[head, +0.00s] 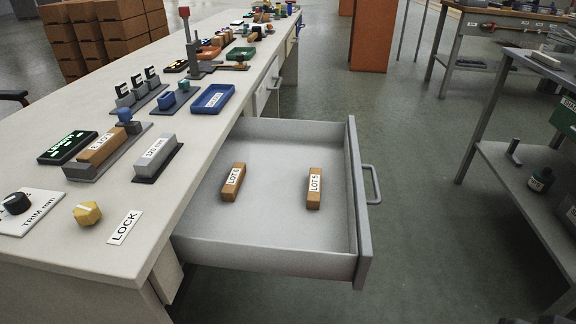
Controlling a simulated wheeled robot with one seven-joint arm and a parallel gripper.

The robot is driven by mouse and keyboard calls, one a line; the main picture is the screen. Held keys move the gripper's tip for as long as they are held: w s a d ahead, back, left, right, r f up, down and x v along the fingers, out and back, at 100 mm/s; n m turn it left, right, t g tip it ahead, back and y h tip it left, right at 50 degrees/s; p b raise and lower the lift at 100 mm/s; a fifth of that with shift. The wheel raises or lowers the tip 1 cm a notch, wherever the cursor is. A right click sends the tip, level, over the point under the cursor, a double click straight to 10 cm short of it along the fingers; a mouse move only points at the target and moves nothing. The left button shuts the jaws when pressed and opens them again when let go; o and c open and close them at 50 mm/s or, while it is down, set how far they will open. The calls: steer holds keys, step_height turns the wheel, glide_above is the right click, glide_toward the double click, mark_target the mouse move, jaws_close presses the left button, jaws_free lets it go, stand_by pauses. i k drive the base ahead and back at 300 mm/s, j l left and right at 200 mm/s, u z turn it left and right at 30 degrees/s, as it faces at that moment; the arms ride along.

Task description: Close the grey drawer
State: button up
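The grey drawer (278,238) stands pulled far out from the right side of the long light bench. Its front panel (358,205) faces right and carries a grey bar handle (373,184) on its outer side. Two orange-brown bricks lie inside, apart from each other: one with a partly readable lot label (233,181) on the left, and one labelled LOT 5 (314,189) on the right. My gripper is not in view.
The bench top (190,215) holds several blocks, a blue tray (213,98), a TRIM knob (16,203), a yellow knob (87,213) and a LOCK label (124,227). Open floor (420,220) lies right of the drawer. A shelved metal table (520,165) stands at far right.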

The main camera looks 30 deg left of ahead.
mark_target(269, 228)
steer(key=i+u, duration=0.25)
steer(key=u, duration=0.2)
steer(key=i+l+u, duration=0.15)
steer(key=u, duration=0.3)
steer(key=i+l+u, duration=0.25)
steer(key=u, duration=0.2)
steer(key=i+l+u, duration=0.3)
steer(key=u, duration=0.15)
steer(key=k+l+z, duration=0.15)
steer(key=l+z, duration=0.15)
steer(key=l, duration=0.15)
steer(key=k, duration=0.05)
